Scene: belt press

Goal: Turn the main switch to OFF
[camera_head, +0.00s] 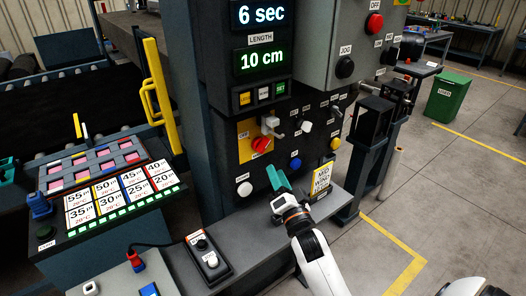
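A red rotary knob (261,144) on a yellow plate (244,152) sits on the dark panel of the press; it looks like the main switch. Its lettering is too small to read, so I cannot tell its position. A pale grey fitting (269,124) sits just above it. My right gripper (278,178), with teal fingers, is below and slightly right of the knob, apart from it in the picture. The gap between its fingers does not show clearly. A teal shape (8,168) at the left edge may be part of my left gripper; too little shows to tell.
White (244,188) and blue (295,163) knobs and a yellow notice (322,178) are near my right gripper. A grey ledge (235,225) with a small button box (204,254) runs below. A yellow guard handle (160,95) stands left. Floor at right is largely clear.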

